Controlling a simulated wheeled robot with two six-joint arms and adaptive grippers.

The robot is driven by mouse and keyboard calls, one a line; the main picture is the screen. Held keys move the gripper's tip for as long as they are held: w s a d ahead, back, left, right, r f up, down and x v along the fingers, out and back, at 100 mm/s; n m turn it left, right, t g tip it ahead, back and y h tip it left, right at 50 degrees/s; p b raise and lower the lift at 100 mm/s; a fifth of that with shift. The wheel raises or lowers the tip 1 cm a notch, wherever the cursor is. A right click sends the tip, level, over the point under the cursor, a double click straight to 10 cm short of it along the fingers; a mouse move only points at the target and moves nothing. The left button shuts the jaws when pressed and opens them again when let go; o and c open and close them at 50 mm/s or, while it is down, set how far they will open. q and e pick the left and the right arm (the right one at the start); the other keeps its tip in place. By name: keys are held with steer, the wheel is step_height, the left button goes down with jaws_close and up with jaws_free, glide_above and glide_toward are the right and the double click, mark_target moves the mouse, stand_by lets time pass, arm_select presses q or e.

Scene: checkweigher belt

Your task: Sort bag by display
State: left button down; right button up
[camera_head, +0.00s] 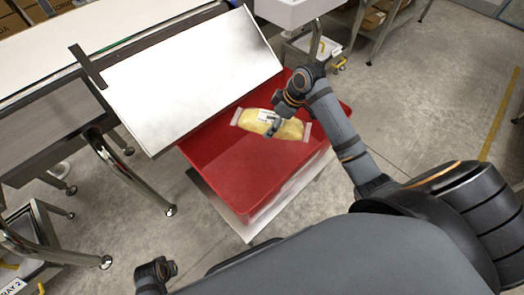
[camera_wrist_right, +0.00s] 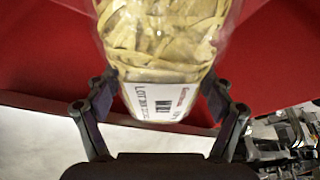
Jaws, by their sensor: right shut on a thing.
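A clear bag of yellow pasta (camera_head: 285,128) with a white label is in the head view, over the red bin (camera_head: 215,150). My right gripper (camera_head: 277,122) is shut on the bag. In the right wrist view the bag (camera_wrist_right: 160,40) sits between the two fingers (camera_wrist_right: 160,105), and its printed label faces the camera; the print is only partly readable. I cannot tell how high the bag is above the bin floor. My left gripper (camera_head: 155,272) is at the bottom left of the head view, away from the bag; its fingers are unclear. No display shows.
A white sloped plate (camera_head: 190,75) stands beside the bin, at the end of the conveyor (camera_head: 50,50). A grey-white machine or tray (camera_head: 295,10) is at the top. Metal stand legs (camera_head: 130,175) are at the left. The floor at the right is clear.

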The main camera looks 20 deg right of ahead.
steer(key=o, duration=1.7)
steer(key=v, duration=1.2)
steer(key=shift+s, duration=0.1)
